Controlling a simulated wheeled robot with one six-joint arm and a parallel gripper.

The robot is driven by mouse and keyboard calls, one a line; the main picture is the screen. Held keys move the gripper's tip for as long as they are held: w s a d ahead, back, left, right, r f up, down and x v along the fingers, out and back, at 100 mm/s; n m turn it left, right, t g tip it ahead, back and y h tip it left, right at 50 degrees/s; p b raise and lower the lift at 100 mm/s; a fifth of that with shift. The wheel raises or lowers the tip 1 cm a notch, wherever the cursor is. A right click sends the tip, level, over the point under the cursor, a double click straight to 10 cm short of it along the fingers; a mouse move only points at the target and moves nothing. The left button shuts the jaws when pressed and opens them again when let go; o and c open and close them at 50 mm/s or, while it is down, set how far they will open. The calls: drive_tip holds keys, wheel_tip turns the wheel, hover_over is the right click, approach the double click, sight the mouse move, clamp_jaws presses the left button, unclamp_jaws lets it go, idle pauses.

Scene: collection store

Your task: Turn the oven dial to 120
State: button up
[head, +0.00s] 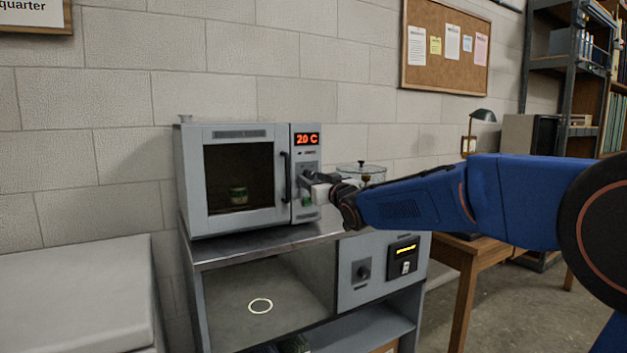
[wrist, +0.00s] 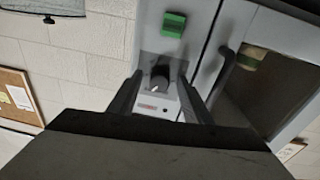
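The grey oven (head: 232,132) stands on a metal cabinet top, its door shut. Its red display (head: 307,139) appears to read 20 C. In the wrist view the dark round dial (wrist: 160,77) with a light pointer mark sits on the oven's panel. My gripper (wrist: 160,80) is open, one finger on each side of the dial; whether the fingers touch it I cannot tell. A green button (wrist: 174,24) shows near the dial.
The oven's door handle (wrist: 224,72) is close beside my gripper. A small jar (head: 239,195) is behind the door window. A glass vessel (head: 361,172) stands right of the oven.

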drive_tip(key=shift+r, duration=0.1)
drive_tip(key=shift+s+d, duration=0.3)
drive_tip(key=shift+s, duration=0.15)
drive_tip(key=v, duration=1.6)
drive_tip(key=shift+d, duration=0.2)
drive_tip(key=shift+s, duration=0.15)
drive_tip(key=s+d+f+m+g+h, duration=0.2)
drive_tip(key=s+d+f+h, duration=0.2)
drive_tip(key=s+d+f, duration=0.45)
drive_tip(key=s+d+f+m+g+h, duration=0.25)
drive_tip(key=s+d+f+h, duration=0.2)
drive_tip(key=d, duration=0.65)
drive_tip(key=s+d+f+g, duration=0.2)
drive_tip(key=s+f, duration=0.3)
drive_tip(key=s, duration=0.3)
drive_tip(key=s+d+f+m+g, duration=0.1)
drive_tip(key=s+d+f+g, duration=0.1)
drive_tip(key=s+f, duration=0.3)
drive_tip(key=s+d+f+m+g+h, duration=0.1)
drive_tip(key=s+d+f+g, duration=0.2)
drive_tip(key=s+f, duration=0.3)
drive_tip(key=s+d, duration=0.1)
drive_tip(key=s, duration=0.4)
drive_tip(key=shift+s, duration=0.3)
